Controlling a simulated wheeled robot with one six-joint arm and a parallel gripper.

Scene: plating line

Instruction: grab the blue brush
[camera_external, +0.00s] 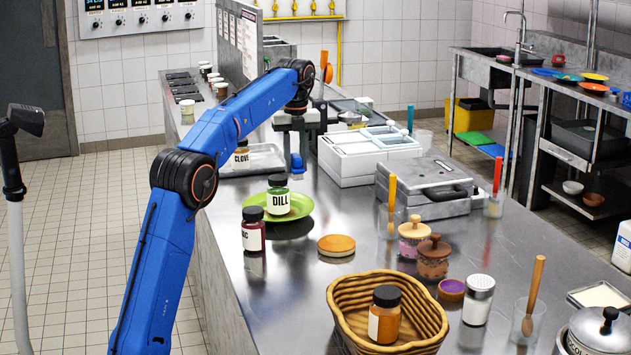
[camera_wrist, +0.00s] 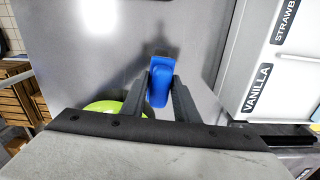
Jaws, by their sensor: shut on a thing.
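The blue brush (camera_external: 296,163) is a small, bright blue, rounded piece under my gripper (camera_external: 297,150), at the far part of the steel counter (camera_external: 345,218). In the wrist view, the blue brush (camera_wrist: 159,82) sits between the two dark fingers of my gripper (camera_wrist: 161,92), which are shut on it. It is upright in the external view. I cannot tell whether its lower end touches the counter. Its bristles cannot be made out.
A white lidded container (camera_external: 345,165) stands just right of my gripper. A tray with a clove jar (camera_external: 241,158) is to the left. A green plate (camera_external: 292,228) with a dill jar (camera_external: 278,196) is nearer. A grey press (camera_external: 428,187) and a wicker basket (camera_external: 345,300) are also on the counter.

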